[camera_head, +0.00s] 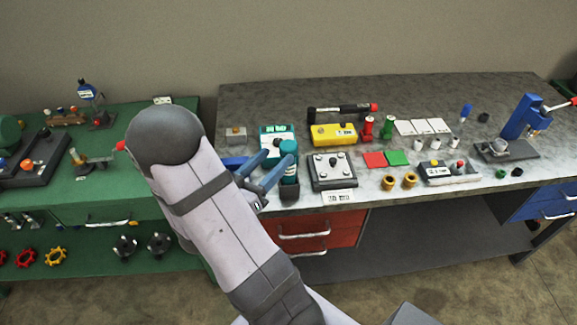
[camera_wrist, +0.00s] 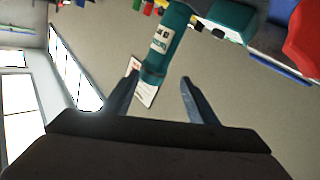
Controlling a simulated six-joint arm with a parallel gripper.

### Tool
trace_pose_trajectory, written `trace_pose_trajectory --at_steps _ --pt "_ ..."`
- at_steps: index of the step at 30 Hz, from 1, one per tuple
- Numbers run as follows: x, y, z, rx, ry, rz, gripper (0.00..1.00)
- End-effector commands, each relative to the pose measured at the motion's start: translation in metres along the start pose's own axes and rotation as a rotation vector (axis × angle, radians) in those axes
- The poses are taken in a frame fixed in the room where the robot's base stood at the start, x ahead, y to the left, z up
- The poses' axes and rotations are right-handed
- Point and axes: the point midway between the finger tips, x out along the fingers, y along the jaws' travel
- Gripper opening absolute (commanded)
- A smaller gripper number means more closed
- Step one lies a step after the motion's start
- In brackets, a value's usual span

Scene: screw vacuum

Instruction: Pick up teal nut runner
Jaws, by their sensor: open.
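The teal nut runner (camera_head: 289,148) stands upright in the head view, its lower end at a dark holder (camera_head: 289,191) near the front edge of the grey bench. My gripper (camera_head: 275,160) is open, its two blue-grey fingers reaching from the left up to the tool. In the wrist view the nut runner (camera_wrist: 172,35), with a white label, slants across the top, and its near end lies between the tips of my gripper (camera_wrist: 160,76), closer to the left finger. I cannot tell whether a finger touches it.
A grey box with knobs (camera_head: 333,171) stands just right of the tool, and a yellow box (camera_head: 334,134) stands behind it. A teal-and-white case (camera_head: 277,130) is close behind the tool. A blue press (camera_head: 522,118) stands at the far right. A green bench (camera_head: 105,190) is at left.

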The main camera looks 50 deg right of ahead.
Motion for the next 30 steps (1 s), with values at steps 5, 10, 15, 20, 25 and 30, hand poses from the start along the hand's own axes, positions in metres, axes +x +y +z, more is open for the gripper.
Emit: trace_pose_trajectory --at_steps 5,10,15,20,25,30 --pt "0.014 0.007 0.022 0.175 -0.022 0.035 0.53" --pt "0.019 0.011 0.028 0.254 -0.028 0.050 0.53" --pt "0.021 0.011 0.028 0.268 -0.029 0.052 0.53" --pt "0.030 0.012 0.027 0.267 -0.029 0.054 0.53" --pt "0.041 0.012 0.029 0.265 -0.029 0.053 0.53" --pt "0.043 0.011 0.028 0.265 -0.029 0.051 0.53"
